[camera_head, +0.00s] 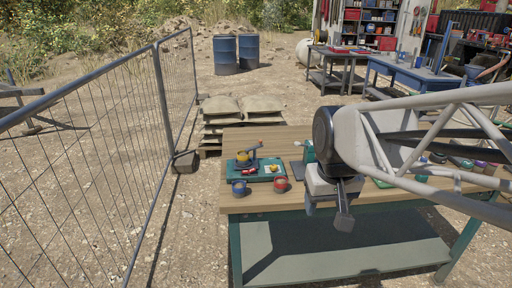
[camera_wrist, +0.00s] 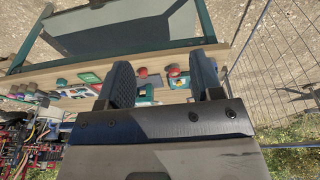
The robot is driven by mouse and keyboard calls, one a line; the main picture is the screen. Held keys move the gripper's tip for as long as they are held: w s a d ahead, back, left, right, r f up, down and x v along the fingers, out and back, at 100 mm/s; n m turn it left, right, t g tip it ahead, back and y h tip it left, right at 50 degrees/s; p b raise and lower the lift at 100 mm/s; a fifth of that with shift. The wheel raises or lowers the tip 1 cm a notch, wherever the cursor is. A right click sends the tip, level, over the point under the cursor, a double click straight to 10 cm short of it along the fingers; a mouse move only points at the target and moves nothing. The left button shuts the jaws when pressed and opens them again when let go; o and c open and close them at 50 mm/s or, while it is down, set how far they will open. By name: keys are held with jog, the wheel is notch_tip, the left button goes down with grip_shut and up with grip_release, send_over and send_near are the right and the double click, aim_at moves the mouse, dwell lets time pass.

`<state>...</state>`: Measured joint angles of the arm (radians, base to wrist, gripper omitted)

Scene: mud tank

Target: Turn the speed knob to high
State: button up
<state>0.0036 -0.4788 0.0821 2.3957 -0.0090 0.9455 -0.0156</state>
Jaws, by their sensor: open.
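A teal-based device (camera_head: 238,173) sits on the left part of the wooden workbench in the head view. It carries a yellow round part (camera_head: 242,157), a dark lever and a small yellow knob (camera_head: 273,168) on a pale plate. I cannot read any speed marks at this size. My gripper (camera_head: 343,215) hangs over the front edge of the bench, right of the device and apart from it. In the wrist view my gripper (camera_wrist: 163,82) has its two fingers spread with nothing held. A teal piece with yellow (camera_wrist: 178,79) shows beyond them, partly hidden.
A blue mug (camera_head: 239,188) and a red mug (camera_head: 281,184) stand before the device. Other small items lie on the bench's right, partly behind my arm. A wire fence (camera_head: 110,165) stands left.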

jog(key=w, duration=1.4)
jog(key=n+g, duration=0.2)
send_over(274, 166)
jog(key=f, duration=1.5)
jog(key=shift+s+f, duration=0.3)
jog(key=shift+f, duration=0.05)
jog(key=shift+w+a+f, duration=0.1)
jog(key=shift+w+f, duration=0.3)
jog(key=shift+w, duration=0.05)
jog(key=shift+f, duration=0.15)
jog(key=shift+f, duration=3.75)
jog(key=shift+c, duration=0.2)
